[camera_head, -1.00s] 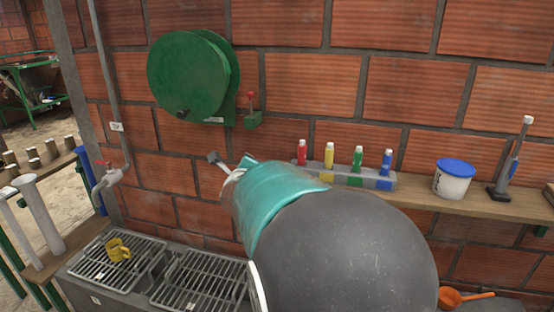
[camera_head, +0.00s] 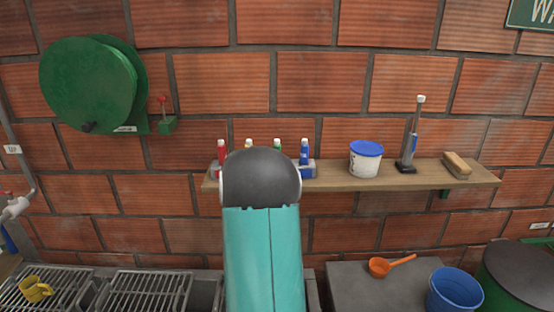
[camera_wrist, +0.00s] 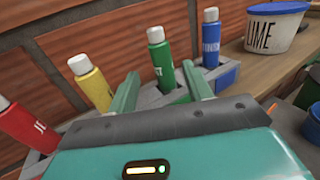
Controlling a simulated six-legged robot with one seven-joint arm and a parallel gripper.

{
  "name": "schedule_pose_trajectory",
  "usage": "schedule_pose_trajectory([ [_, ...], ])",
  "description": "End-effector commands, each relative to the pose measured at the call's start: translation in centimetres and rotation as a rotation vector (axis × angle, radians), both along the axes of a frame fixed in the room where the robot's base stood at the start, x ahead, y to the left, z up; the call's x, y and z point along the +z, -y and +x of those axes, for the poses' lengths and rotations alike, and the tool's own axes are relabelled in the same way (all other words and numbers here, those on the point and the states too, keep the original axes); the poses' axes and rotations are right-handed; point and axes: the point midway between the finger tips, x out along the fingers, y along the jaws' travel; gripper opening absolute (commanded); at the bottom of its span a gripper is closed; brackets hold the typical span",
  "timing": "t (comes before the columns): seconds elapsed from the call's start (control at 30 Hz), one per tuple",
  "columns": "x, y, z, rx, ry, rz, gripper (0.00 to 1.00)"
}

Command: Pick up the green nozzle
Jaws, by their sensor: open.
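The green nozzle (camera_wrist: 160,58) stands upright with a white cap in a grey holder (camera_wrist: 60,152) in the wrist view. My gripper (camera_wrist: 160,70) is open, with one finger to the left and one to the right of the green nozzle in the picture. I cannot tell whether either finger touches it. In the head view, only the top of the green nozzle (camera_head: 277,145) shows above my arm, and my gripper is hidden. A red nozzle (camera_wrist: 28,122), a yellow nozzle (camera_wrist: 91,82) and a blue nozzle (camera_wrist: 210,40) share the holder.
The holder sits on a wooden shelf (camera_head: 400,179) against a brick wall. A white tub with a blue lid (camera_head: 366,161), an upright grey tool (camera_head: 409,145) and a brush (camera_head: 457,164) stand to the right. Below are a blue bucket (camera_head: 453,292) and an orange scoop (camera_head: 380,267).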

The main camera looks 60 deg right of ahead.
Motion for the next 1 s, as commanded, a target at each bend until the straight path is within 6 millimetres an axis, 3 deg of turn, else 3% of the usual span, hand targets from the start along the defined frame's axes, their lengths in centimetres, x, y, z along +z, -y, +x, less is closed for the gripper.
schedule_pose_trajectory([
  [0.43, -0.1, 5.2, -0.4, 0.001, -0.001, 0.001, 0.50],
  [0.73, 0.0, 5.8, -0.4, 0.002, -0.002, 0.001, 0.50],
  [0.9, 0.0, 5.8, -0.4, 0.002, -0.002, 0.000, 0.17],
  [1.0, 0.0, 5.8, -0.4, 0.002, -0.002, 0.000, 0.02],
])
